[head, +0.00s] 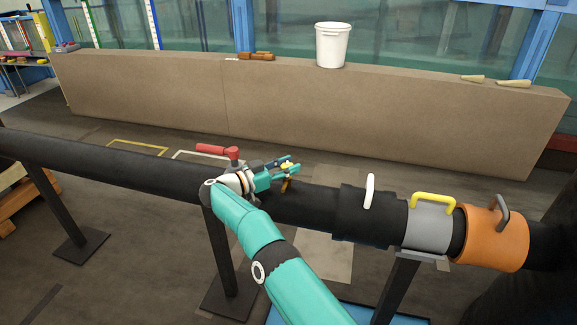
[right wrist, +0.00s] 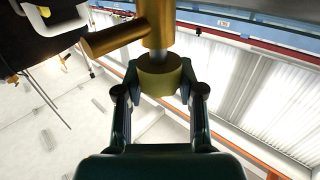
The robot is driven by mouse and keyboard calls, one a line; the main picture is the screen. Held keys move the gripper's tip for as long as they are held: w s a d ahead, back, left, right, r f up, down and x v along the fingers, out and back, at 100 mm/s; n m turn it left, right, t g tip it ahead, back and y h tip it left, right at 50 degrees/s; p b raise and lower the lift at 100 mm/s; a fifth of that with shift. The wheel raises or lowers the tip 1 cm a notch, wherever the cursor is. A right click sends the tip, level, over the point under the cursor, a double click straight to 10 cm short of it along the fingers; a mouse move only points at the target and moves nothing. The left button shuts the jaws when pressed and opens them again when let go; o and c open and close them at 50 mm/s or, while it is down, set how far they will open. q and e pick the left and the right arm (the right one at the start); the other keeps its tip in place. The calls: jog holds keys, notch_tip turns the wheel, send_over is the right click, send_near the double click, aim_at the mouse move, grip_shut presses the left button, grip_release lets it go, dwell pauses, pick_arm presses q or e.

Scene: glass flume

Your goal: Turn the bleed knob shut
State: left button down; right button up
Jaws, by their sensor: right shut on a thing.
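The bleed knob (right wrist: 160,76) is a short brass cylinder under a brass stem with a side spout. It sits between the fingertips of my right gripper (right wrist: 160,88) in the right wrist view, and the gripper is shut on it. In the head view my right gripper (head: 287,170) is at the black pipe (head: 310,205), just right of a red lever handle (head: 218,151). A small brass part (head: 286,186) shows below its fingers. Most of the knob is hidden there. How far the knob is turned cannot be told. My left gripper is not in view.
Right along the pipe are a black sleeve with a white handle (head: 370,190), a grey collar (head: 428,230) with a yellow handle and an orange collar (head: 490,240). Behind, a long brown ledge (head: 300,110) bears a white bucket (head: 332,45). Dark posts hold up the pipe.

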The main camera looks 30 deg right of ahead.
jog(key=shift+w+r, duration=0.15)
jog(key=shift+r, duration=0.05)
jog(key=o, duration=1.1)
jog(key=shift+o, duration=0.3)
jog(key=shift+f, duration=0.1)
